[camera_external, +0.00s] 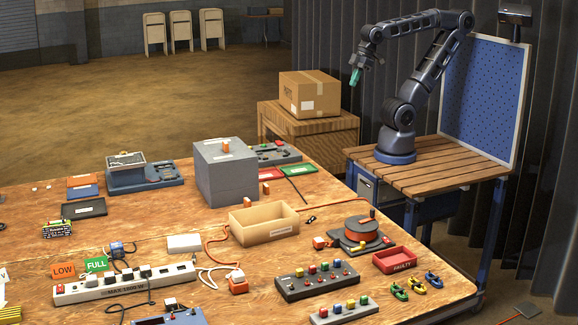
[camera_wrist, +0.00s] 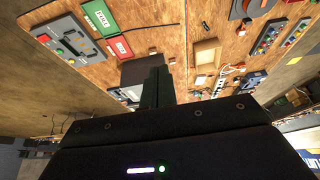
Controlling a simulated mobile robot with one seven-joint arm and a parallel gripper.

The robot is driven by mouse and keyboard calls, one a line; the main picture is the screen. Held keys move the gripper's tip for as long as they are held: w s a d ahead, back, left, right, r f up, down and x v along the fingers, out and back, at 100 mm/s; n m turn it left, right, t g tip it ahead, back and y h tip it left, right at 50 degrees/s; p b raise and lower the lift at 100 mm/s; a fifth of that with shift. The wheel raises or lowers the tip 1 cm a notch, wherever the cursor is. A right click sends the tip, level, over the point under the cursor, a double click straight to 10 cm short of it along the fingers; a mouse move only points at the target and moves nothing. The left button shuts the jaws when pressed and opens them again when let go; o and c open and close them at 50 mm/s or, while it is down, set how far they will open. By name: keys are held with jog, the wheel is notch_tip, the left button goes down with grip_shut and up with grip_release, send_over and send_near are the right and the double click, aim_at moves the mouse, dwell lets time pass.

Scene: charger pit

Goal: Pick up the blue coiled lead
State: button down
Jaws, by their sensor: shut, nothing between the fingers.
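The blue coiled lead (camera_external: 433,279) lies on the wooden table near its right front corner. It is the rightmost of a short row, with a yellow coiled lead (camera_external: 416,285) and a green coiled lead (camera_external: 399,291) to its left. My gripper (camera_external: 355,77) has green fingers and hangs high beyond the table's far right side, well away from the leads. The fingers (camera_wrist: 157,86) are together and empty in the wrist view. I cannot make out the blue lead in the wrist view.
A red tray marked FAULTY (camera_external: 394,260) sits just behind the leads. An orange cable reel (camera_external: 362,235), an open beige box (camera_external: 263,225) and a button panel (camera_external: 317,280) are farther left. A tall grey box (camera_external: 225,175) and a cardboard carton (camera_external: 309,94) stand farther back.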

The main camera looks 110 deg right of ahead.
jog(key=c, duration=2.1)
grip_release()
jog(key=o, duration=1.2)
jog(key=shift+c, duration=0.2)
jog(key=shift+w+a, duration=0.1)
